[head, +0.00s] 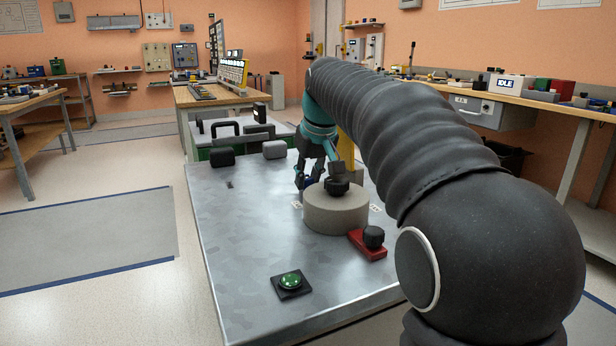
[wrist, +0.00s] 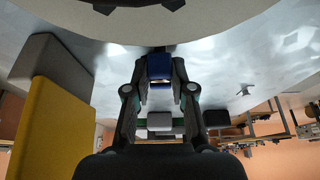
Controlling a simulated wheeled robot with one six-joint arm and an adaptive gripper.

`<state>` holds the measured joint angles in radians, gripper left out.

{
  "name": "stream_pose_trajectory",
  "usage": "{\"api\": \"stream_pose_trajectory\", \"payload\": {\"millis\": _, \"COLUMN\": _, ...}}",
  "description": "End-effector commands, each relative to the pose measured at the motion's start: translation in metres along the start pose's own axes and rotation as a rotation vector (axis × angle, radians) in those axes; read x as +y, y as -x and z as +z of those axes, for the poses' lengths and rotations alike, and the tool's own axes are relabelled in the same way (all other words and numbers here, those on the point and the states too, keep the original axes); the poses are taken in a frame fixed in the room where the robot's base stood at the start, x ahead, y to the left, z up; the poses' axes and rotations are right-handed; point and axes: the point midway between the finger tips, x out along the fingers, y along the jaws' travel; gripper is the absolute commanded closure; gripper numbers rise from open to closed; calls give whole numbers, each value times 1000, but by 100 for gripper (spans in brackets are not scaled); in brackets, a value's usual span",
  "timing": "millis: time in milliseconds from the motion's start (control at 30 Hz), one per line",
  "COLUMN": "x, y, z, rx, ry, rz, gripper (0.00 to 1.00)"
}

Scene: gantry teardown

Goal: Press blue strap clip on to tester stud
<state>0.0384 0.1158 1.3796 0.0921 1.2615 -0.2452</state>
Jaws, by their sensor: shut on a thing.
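My gripper (head: 311,182) is low over the metal table, just behind and left of the grey round pedestal. In the wrist view my gripper (wrist: 159,66) has its two fingers closed on the blue strap clip (wrist: 160,67), which sits between the tips. In the head view the clip is a small dark-blue patch, partly hidden by the fingers. A small dark part (wrist: 160,48) shows just beyond the clip in the wrist view. I cannot tell whether it is the tester stud or whether it touches the clip.
The grey pedestal (head: 335,212) carries a black fitting (head: 337,186). A red block with a black knob (head: 373,237) and a green button (head: 290,281) stand nearer. Black and grey blocks (head: 222,157) line the far edge. The table's left part (head: 240,230) is mostly clear.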

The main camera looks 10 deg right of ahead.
Motion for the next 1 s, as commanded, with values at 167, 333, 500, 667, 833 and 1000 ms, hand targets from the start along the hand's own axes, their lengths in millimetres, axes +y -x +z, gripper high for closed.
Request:
{"api": "stream_pose_trajectory", "payload": {"millis": 167, "x": 0, "y": -7, "z": 3, "rx": -3, "ry": 0, "rz": -1, "gripper": 100}}
{"api": "stream_pose_trajectory", "payload": {"millis": 333, "x": 0, "y": -6, "z": 2, "rx": -3, "ry": 0, "rz": -1, "gripper": 47}}
{"api": "stream_pose_trajectory", "payload": {"millis": 500, "x": 0, "y": -6, "z": 2, "rx": -3, "ry": 0, "rz": -1, "gripper": 47}}
{"api": "stream_pose_trajectory", "payload": {"millis": 667, "x": 0, "y": -2, "z": 2, "rx": -2, "ry": 0, "rz": 0, "gripper": 47}}
{"api": "stream_pose_trajectory", "payload": {"millis": 833, "x": 0, "y": 18, "z": 2, "rx": 1, "ry": 0, "rz": 0, "gripper": 47}}
{"api": "stream_pose_trajectory", "payload": {"millis": 1000, "x": 0, "y": 51, "z": 1, "rx": 2, "ry": 0, "rz": 0, "gripper": 47}}
